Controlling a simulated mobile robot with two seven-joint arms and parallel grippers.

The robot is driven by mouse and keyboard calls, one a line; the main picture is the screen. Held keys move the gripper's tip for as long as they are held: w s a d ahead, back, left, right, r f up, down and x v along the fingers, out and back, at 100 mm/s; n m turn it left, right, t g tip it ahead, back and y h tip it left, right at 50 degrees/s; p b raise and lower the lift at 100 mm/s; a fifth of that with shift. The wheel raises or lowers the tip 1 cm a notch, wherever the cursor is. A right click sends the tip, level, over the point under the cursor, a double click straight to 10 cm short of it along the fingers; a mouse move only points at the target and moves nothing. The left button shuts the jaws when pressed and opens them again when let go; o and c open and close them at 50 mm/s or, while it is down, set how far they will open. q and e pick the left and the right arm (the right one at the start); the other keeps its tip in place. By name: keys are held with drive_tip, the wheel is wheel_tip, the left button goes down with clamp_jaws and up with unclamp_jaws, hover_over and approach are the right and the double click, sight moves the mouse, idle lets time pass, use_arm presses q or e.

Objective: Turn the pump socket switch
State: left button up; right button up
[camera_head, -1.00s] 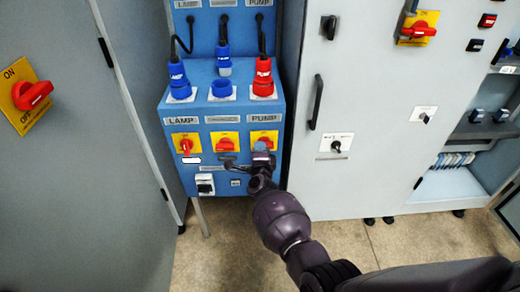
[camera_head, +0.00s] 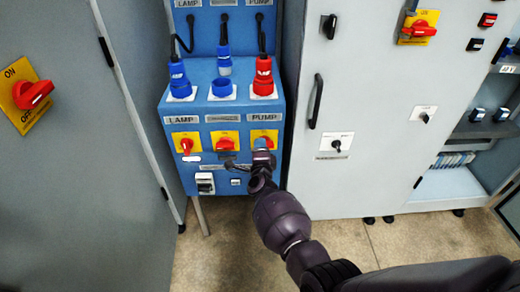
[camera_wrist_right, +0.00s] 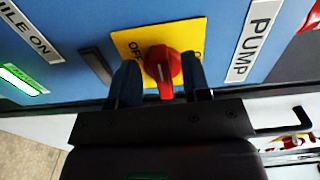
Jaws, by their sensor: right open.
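The pump socket switch is a red knob on a yellow plate under the PUMP label of the blue socket box. In the head view its plate (camera_head: 264,134) shows, with the knob mostly hidden by my gripper. In the right wrist view the red knob (camera_wrist_right: 160,64) shows clearly, with OFF on the plate's left. My right gripper (camera_head: 262,156) is open in front of the switch. In the right wrist view its two dark fingers (camera_wrist_right: 161,84) stand on either side of the knob. I cannot tell whether they touch it. My left gripper is not in view.
The lamp switch (camera_head: 187,146) and a middle red switch (camera_head: 225,145) sit left on the same box. A red plug (camera_head: 263,76) stands above the pump switch. Grey cabinets (camera_head: 365,100) flank the box. Floor is clear in front.

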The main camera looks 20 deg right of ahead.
drive_tip(key=p+v, duration=0.3)
drive_tip(key=v, duration=0.7)
drive_tip(key=shift+s+p, duration=0.3)
drive_tip(key=shift+a, duration=0.1)
idle(0.3)
